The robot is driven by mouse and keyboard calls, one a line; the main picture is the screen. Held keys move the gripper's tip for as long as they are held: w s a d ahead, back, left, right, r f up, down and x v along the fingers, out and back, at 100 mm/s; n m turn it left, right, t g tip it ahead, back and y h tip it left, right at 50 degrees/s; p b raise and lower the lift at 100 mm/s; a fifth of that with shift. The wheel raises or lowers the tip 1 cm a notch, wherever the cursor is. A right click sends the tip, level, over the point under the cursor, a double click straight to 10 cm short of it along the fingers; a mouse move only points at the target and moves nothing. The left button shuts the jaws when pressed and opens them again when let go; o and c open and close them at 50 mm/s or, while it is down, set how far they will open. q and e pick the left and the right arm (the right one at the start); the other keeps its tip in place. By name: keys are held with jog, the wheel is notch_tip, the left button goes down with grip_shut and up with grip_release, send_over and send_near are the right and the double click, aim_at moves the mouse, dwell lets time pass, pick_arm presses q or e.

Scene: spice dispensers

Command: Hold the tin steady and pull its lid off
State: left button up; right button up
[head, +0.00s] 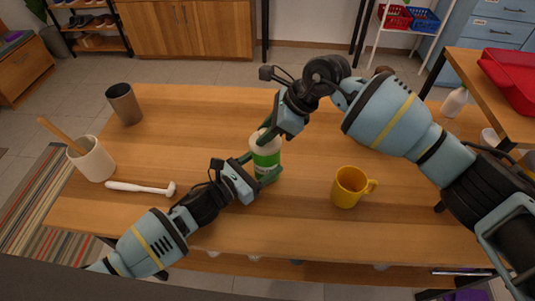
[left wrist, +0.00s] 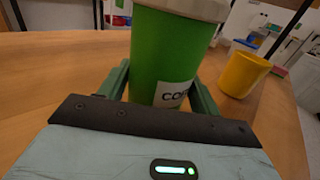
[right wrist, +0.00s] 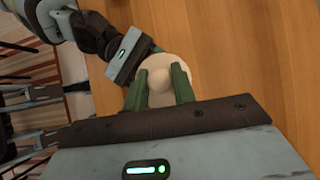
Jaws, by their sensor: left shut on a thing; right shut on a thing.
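The green tin (head: 266,160) with a white label stands upright on the wooden table. My left gripper (head: 260,172) is shut around its body from the left, and the tin (left wrist: 165,55) fills the space between the fingers in the left wrist view. The pale lid (head: 262,137) is on top of the tin. In the right wrist view the round cream lid (right wrist: 188,68) shows from above with a knob (right wrist: 160,80) at its middle. My right gripper (right wrist: 161,82) is shut on this knob from above. In the head view its fingertips partly cover the lid.
A yellow mug (head: 348,188) stands to the right of the tin. A white mallet-like tool (head: 140,188), a cream crock (head: 95,160) with a wooden handle and a grey-brown cup (head: 124,104) are at the left.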

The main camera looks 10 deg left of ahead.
pick_arm(q)
jog(key=shift+s+d+f, duration=0.15)
jog(key=shift+s+d, duration=0.15)
jog(key=shift+d, duration=0.05)
pick_arm(e)
jog(key=shift+d+f, duration=0.25)
jog(key=shift+f, duration=0.2)
pick_arm(q)
jog(key=shift+w, duration=0.1)
pick_arm(e)
jog(key=shift+r, duration=0.55)
pick_arm(q)
jog(key=shift+w+a, duration=0.15)
jog(key=shift+a, duration=0.1)
jog(key=shift+c, duration=0.2)
pick_arm(e)
jog(key=shift+a+r, duration=0.1)
jog(key=shift+r, duration=3.6)
pick_arm(q)
jog(key=o, duration=1)
jog(key=v, duration=1.2)
jog(key=shift+a, duration=0.1)
